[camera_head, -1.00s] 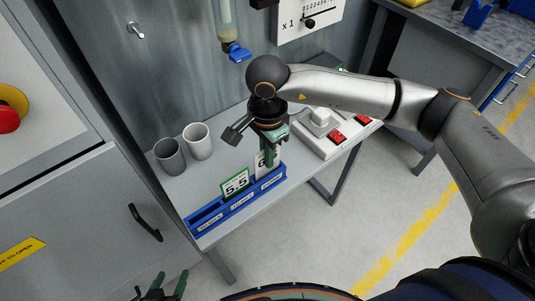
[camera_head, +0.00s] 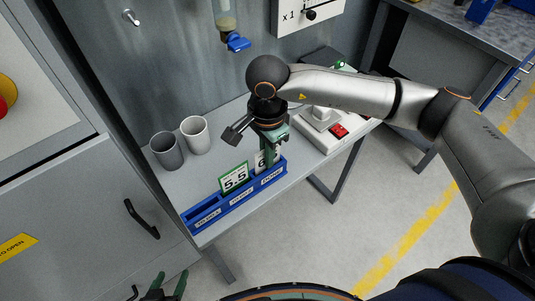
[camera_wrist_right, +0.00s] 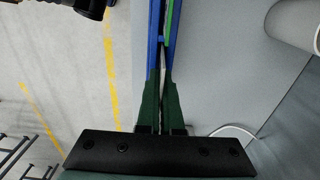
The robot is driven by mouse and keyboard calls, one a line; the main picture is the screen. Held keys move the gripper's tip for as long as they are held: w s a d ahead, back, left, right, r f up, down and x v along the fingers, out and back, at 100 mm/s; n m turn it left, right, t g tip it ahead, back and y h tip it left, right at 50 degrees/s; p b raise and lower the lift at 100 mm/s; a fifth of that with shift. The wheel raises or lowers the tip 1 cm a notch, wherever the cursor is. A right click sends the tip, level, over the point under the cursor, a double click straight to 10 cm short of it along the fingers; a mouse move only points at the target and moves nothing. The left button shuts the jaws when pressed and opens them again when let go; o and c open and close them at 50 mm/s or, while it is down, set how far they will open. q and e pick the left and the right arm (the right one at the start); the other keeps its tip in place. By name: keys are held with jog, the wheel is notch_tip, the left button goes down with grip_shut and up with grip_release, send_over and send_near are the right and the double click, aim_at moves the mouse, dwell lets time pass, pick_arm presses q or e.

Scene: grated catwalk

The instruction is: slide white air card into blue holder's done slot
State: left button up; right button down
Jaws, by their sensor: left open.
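The blue holder (camera_head: 205,224) lies along the front edge of the grey table, with labelled sections in a row. A green-edged card reading 5.5 (camera_head: 234,178) stands upright in its middle part. A white card with a 6 (camera_head: 260,162) is at the right section; its lower edge is behind the holder's front wall. My right gripper (camera_head: 269,160) points down over that section, its fingers shut on the white card, hiding part of it. In the right wrist view the fingers (camera_wrist_right: 162,78) are close together beside the blue holder (camera_wrist_right: 153,35). My left gripper (camera_head: 165,286) is open and empty at the bottom edge.
A grey cup (camera_head: 166,152) and a lighter cup (camera_head: 196,136) stand left on the table. A grey cabinet with a black handle (camera_head: 142,219) is at left. The tabletop behind the holder is clear.

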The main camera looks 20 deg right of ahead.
jog(key=c, duration=0.6)
grip_release()
jog(key=shift+r, duration=0.15)
jog(key=shift+r+p, duration=2.05)
jog(key=shift+r, duration=1.8)
